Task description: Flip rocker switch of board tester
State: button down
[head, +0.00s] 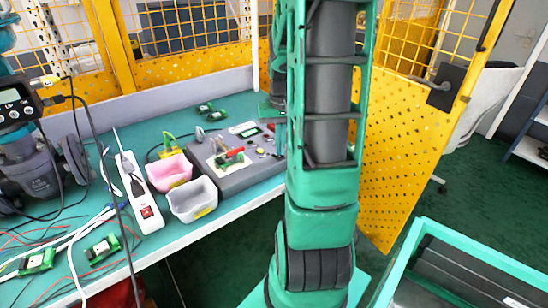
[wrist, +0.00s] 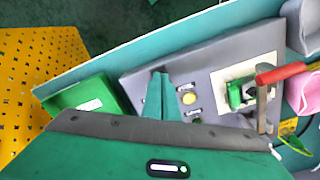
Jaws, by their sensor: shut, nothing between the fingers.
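The board tester (head: 240,172) is a grey box on the bench, partly hidden by my arm in the head view. In the wrist view its panel (wrist: 215,60) carries a yellow button (wrist: 189,98), small metal toggles, a green board (wrist: 240,94) and a red-handled clamp (wrist: 280,72). I cannot make out a rocker switch on it; my fingers cover part of the panel's left side. My gripper (wrist: 160,76) is shut and empty, its fingertips over that side of the panel, left of the yellow button. Whether they touch it cannot be told.
A pink bin (head: 170,173) and a grey bin (head: 192,200) stand left of the tester. A white power strip (head: 142,195) lies beyond them. A green tray (wrist: 85,100) is beside the tester's end. A yellow mesh fence (head: 180,60) stands behind the bench.

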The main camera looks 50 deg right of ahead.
notch_tip(320, 180, up, 6)
dwell(0.8)
jog(key=shift+r, duration=0.1)
dwell(0.3)
jog(key=s+a+r+n, duration=0.1)
jog(key=s+a+n, duration=0.1)
jog(key=s+a, duration=1.2)
jog(key=a, duration=0.3)
jog(key=shift+a+r, duration=0.2)
jog(key=shift+r, duration=0.15)
jog(key=shift+w, duration=0.15)
notch_tip(320, 180, up, 5)
jog(key=m+g, duration=0.2)
jog(key=m, duration=1.2)
send_over(275, 154)
jog(key=shift+r, duration=0.2)
